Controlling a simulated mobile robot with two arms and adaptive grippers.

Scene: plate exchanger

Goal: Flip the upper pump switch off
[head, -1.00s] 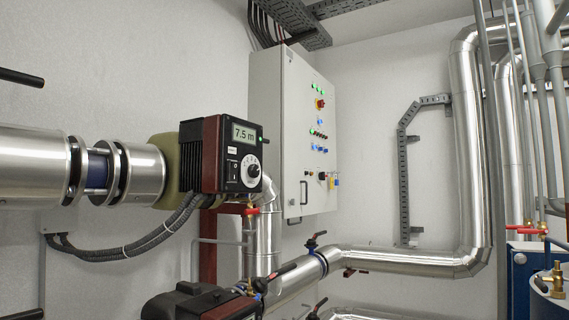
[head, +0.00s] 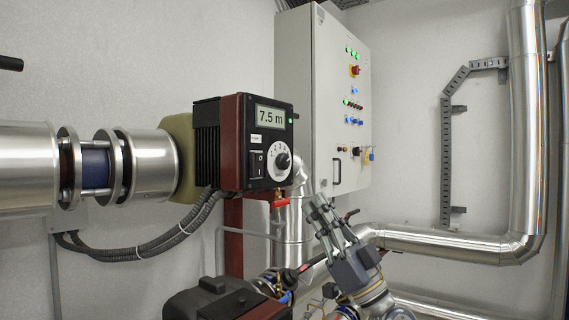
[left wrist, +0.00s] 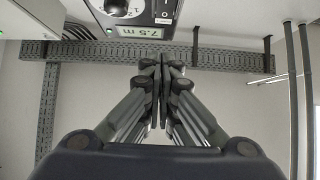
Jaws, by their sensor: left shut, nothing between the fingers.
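The upper pump (head: 231,145) is a dark red and black box on the silver pipe, with a display (head: 270,117) reading 7.5 m. On its front face are a black rocker switch (head: 257,163) and a white dial (head: 281,161). My left gripper (head: 318,206) is shut and empty, below and to the right of the pump face, apart from it. My right gripper is not in view.
A lower pump (head: 215,302) sits at the bottom. A grey control cabinet (head: 325,90) with lights and knobs stands behind. A silver pipe (head: 440,242) runs across at the right. A red-handled valve (head: 278,203) hangs just below the upper pump.

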